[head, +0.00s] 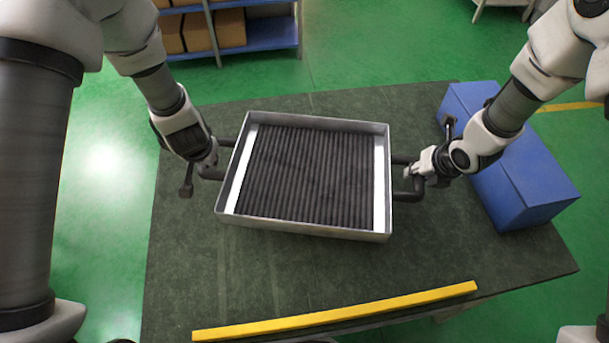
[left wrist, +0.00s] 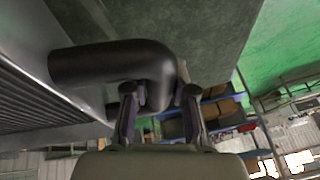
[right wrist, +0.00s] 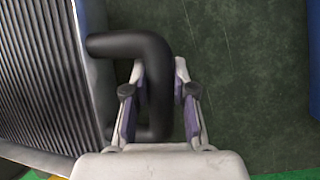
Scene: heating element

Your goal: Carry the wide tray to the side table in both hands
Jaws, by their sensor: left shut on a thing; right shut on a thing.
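The wide tray (head: 305,229) is a shallow metal box with dark ribs inside and a white strip along each short side. It is over the dark tabletop; whether it touches the top is hard to tell. Black bar handles stick out at both ends. My left gripper (head: 208,168) is shut on the left handle (left wrist: 110,62), its fingers on either side of the bar in the left wrist view. My right gripper (head: 418,172) is shut on the right handle (right wrist: 155,80), which runs between its fingers in the right wrist view.
The dark green table (head: 230,290) has a yellow bar (head: 335,312) along its front edge. A long blue box (head: 520,175) lies just right of my right gripper. A blue shelf (head: 270,35) with cardboard boxes stands at the back left. Green floor is open behind the table.

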